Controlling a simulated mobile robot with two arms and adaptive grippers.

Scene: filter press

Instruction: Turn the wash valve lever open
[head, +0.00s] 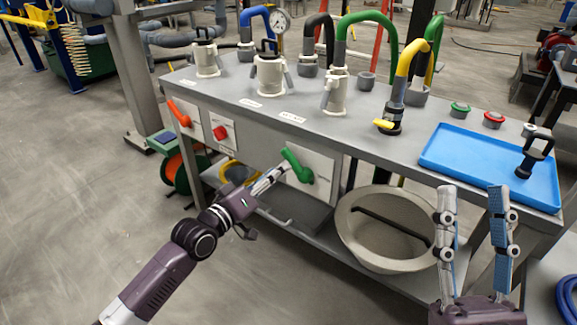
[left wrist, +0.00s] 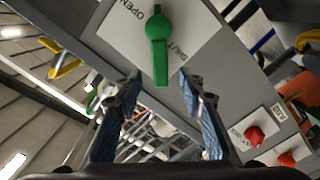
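A green valve lever (head: 297,165) sits on a pale plate on the front of the bench. In the left wrist view the lever (left wrist: 158,45) hangs from its hub toward my fingers, and the plate reads OPEN at the upper left and SHUT to the right of the lever. My left gripper (head: 274,176) is open right in front of the lever. In the left wrist view its fingertips (left wrist: 159,78) stand apart on either side of the lever's free end, with gaps visible on both sides. My right gripper (head: 472,190) is open and empty in front of the bench's right part.
An orange lever (head: 180,113) and a red knob (head: 220,133) are on the bench front to the left. A large beige basin (head: 388,255) stands below, right of the green lever. A blue tray (head: 462,151) and several hose fittings are on the bench top. Floor at left is clear.

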